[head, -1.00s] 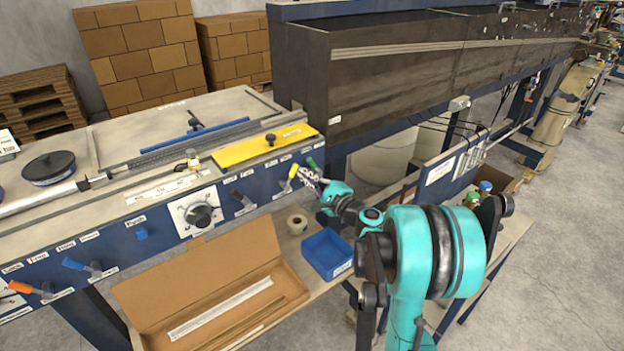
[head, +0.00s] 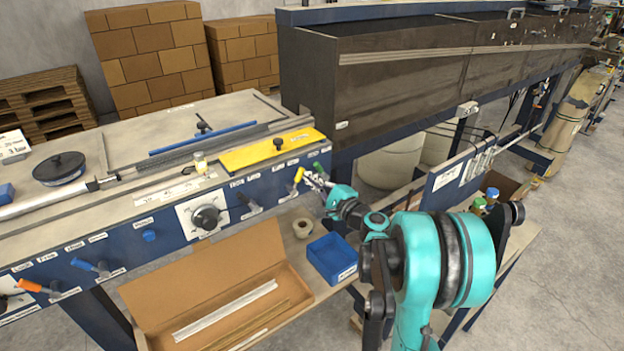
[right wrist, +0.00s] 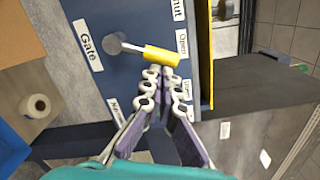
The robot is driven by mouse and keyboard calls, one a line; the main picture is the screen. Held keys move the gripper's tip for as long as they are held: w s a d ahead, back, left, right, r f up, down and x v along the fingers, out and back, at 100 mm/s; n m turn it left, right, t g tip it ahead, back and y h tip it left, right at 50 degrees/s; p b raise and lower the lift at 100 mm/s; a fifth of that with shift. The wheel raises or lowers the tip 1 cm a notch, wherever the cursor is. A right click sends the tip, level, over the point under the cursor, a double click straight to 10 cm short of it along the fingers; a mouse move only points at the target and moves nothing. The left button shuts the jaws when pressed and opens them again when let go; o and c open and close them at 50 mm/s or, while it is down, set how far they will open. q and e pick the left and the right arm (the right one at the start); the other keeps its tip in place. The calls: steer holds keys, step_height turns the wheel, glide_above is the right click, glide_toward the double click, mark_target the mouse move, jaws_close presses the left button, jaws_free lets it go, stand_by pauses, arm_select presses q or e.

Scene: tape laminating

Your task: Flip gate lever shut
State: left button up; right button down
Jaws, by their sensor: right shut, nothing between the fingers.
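The gate lever (head: 298,175) has a yellow grip and sits on the blue front panel, left of a green-tipped lever. In the right wrist view, the yellow grip (right wrist: 162,56) extends from a round grey pivot beside the "Gate" label (right wrist: 88,45). Its end lies close to the "Open" label (right wrist: 182,42); the "Shut" label (right wrist: 179,10) is farther up the picture. My right gripper (head: 315,181) is shut and empty. In the right wrist view its fingertips (right wrist: 161,72) are at the lower edge of the yellow grip, touching or nearly so. My left gripper is out of view.
A yellow plate (head: 262,153) lies on the machine top above the levers. Below the panel are a blue bin (head: 331,258), a tape roll (head: 302,227) and an open cardboard box (head: 205,290). A dark trough (head: 400,90) stands behind my right arm.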

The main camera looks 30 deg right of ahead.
steer(key=a+n, duration=0.1)
steer(key=n, duration=0.1)
steer(key=a+r+n+p, duration=0.1)
steer(key=n, duration=0.1)
steer(key=a+r+n, duration=0.1)
steer(key=shift+s+n, duration=0.1)
steer(key=shift+n, duration=0.3)
steer(key=a+n, duration=0.1)
steer(key=n, duration=0.2)
steer(key=shift+s+a+n+p, duration=0.1)
steer(key=shift+a+n+p, duration=0.2)
steer(key=shift+a+n, duration=0.1)
steer(key=shift+a, duration=0.35)
steer(key=shift+a, duration=0.1)
